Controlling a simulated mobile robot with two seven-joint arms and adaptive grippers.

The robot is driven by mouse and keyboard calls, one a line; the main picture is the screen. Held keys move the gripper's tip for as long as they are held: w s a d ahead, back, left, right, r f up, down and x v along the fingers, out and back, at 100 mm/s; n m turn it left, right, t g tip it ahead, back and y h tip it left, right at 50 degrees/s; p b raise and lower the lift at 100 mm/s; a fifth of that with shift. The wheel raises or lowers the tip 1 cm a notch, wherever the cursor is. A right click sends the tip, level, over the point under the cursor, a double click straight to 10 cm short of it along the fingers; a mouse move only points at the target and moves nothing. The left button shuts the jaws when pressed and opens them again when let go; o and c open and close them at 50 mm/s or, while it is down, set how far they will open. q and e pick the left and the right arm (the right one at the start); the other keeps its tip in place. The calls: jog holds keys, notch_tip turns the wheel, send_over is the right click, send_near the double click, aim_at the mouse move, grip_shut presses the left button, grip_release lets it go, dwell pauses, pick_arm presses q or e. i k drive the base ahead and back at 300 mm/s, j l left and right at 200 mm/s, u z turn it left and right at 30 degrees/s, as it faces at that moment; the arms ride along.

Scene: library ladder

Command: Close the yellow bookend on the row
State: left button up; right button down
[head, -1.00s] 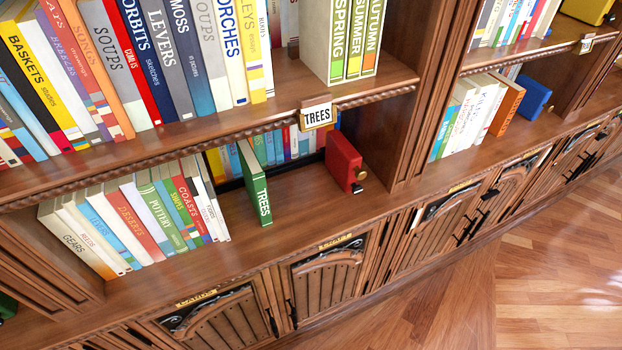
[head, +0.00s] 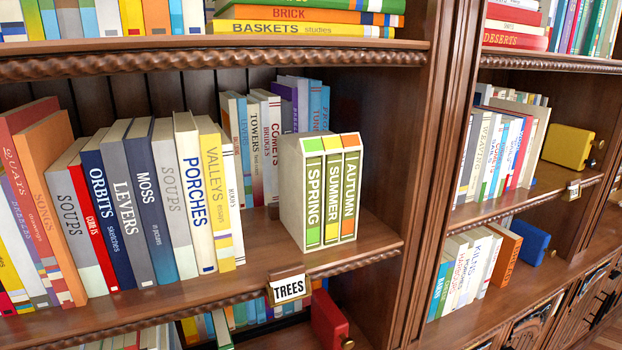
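The yellow bookend (head: 568,147) stands on a shelf of the right-hand bay, at the right of the picture, with a dark knob on its right side. A row of books (head: 500,152) stands to its left on the same shelf. The row's right end is a pale book that leans a little, and the bookend appears close to it; whether they touch I cannot tell. Neither of my grippers shows in the head view.
A blue bookend (head: 530,243) and a red bookend (head: 327,318) stand on lower shelves. A boxed set of SPRING, SUMMER and AUTUMN (head: 322,190) stands on the middle shelf. A thick upright (head: 437,160) separates the bays. A TREES label (head: 289,289) hangs on the shelf edge.

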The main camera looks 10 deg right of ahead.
aim_at(565, 146)
jog(key=i+l+u, duration=0.15)
jog(key=l, duration=0.25)
jog(key=i+l+u, duration=0.2)
jog(key=l, duration=0.2)
jog(key=l+u, duration=0.15)
jog(key=l, duration=0.3)
